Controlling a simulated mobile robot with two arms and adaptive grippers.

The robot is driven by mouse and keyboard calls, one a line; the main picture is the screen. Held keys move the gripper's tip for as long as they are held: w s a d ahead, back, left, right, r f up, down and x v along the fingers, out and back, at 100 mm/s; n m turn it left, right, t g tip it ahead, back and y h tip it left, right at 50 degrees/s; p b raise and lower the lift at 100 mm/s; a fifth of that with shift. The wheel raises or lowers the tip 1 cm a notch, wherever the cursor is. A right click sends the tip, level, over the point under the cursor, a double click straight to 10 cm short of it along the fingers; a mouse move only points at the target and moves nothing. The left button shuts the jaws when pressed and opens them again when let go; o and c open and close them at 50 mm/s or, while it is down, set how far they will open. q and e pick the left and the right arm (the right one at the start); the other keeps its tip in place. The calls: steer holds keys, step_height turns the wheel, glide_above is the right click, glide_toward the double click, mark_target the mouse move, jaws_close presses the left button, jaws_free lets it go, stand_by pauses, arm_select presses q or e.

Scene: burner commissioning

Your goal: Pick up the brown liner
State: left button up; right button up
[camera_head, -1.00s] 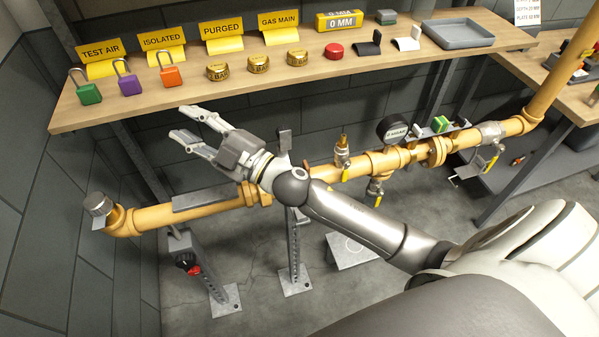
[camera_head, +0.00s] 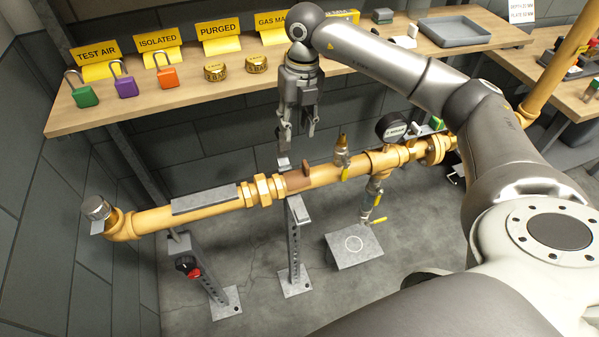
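The brown liner (camera_head: 298,180) is a small brown curved piece with a raised tab. It sits at the yellow pipe (camera_head: 330,173) above the middle support stand (camera_head: 294,240). My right gripper (camera_head: 298,142) points down just above the pipe and the liner. Its two fingers are apart with nothing between them. They look clear of the liner, though the exact gap is hard to judge. My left gripper is not in view.
The wooden bench (camera_head: 160,98) behind carries yellow signs, padlocks and gold caps; my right arm hides part of it. A gauge (camera_head: 391,128) and a brass fitting (camera_head: 342,150) stand on the pipe to the right. A grey plate (camera_head: 204,198) lies along the pipe's left part.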

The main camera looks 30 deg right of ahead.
mark_target(305, 163)
steer(key=shift+h, duration=0.5)
steer(key=f+p, duration=0.1)
steer(key=f, duration=0.4)
steer(key=d+f+p, duration=0.1)
steer(key=f, duration=0.3)
steer(key=d+f+p, duration=0.1)
steer(key=f, duration=0.4)
steer(key=shift+s+d+f, duration=0.1)
steer(key=shift+d+f, duration=0.1)
steer(key=shift+f, duration=0.15)
jaws_close()
